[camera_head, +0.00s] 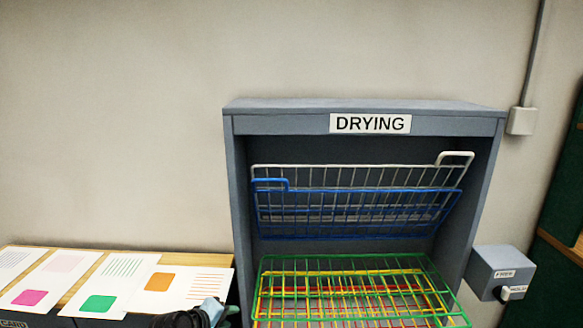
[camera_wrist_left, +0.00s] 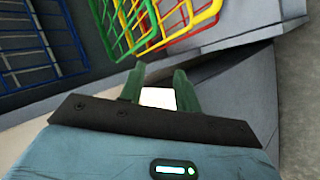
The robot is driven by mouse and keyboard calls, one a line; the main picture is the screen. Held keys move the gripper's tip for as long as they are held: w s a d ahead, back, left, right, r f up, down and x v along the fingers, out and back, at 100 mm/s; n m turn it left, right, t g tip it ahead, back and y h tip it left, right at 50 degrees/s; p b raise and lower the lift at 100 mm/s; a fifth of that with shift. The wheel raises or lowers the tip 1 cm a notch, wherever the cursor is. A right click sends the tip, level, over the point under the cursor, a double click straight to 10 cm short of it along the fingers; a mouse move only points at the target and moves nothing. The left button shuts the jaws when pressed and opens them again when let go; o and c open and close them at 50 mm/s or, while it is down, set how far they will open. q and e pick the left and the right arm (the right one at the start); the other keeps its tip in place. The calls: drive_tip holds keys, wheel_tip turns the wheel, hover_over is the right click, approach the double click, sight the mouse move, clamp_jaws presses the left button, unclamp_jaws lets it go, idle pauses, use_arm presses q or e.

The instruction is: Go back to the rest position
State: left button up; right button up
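My left gripper shows in the left wrist view (camera_wrist_left: 159,80) as two green fingers standing apart. A pale patch shows between them; I see no object clearly gripped. In the head view, part of my left arm and hand (camera_head: 205,312) shows at the bottom edge, in front of the table with the sheets; its fingers cannot be made out there. In the left wrist view, green, yellow and red wire racks lie beyond the fingers. My right gripper is in neither view.
A grey cabinet (camera_head: 240,190) marked DRYING holds tilted white (camera_head: 330,172) and blue racks (camera_head: 340,215) above lower green (camera_head: 330,262), yellow and red racks. Printed sheets (camera_head: 125,268) lie on a table at left. A grey box (camera_head: 490,262) is right of the cabinet.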

use_arm(q)
drive_tip(key=s+a+f+m+y, duration=0.1)
drive_tip(key=s+f+m, duration=0.2)
drive_tip(key=s+f, duration=0.6)
drive_tip(key=s+a+f+m+y, duration=0.15)
drive_tip(key=s+f, duration=0.45)
drive_tip(key=s, duration=0.6)
drive_tip(key=s+a+m, duration=0.1)
drive_tip(key=s+m, duration=0.6)
drive_tip(key=s, duration=1.4)
drive_tip(key=shift+s+r+y, duration=0.3)
drive_tip(key=shift+r+y, duration=0.05)
drive_tip(key=shift+r, duration=0.05)
drive_tip(key=shift+w, duration=0.1)
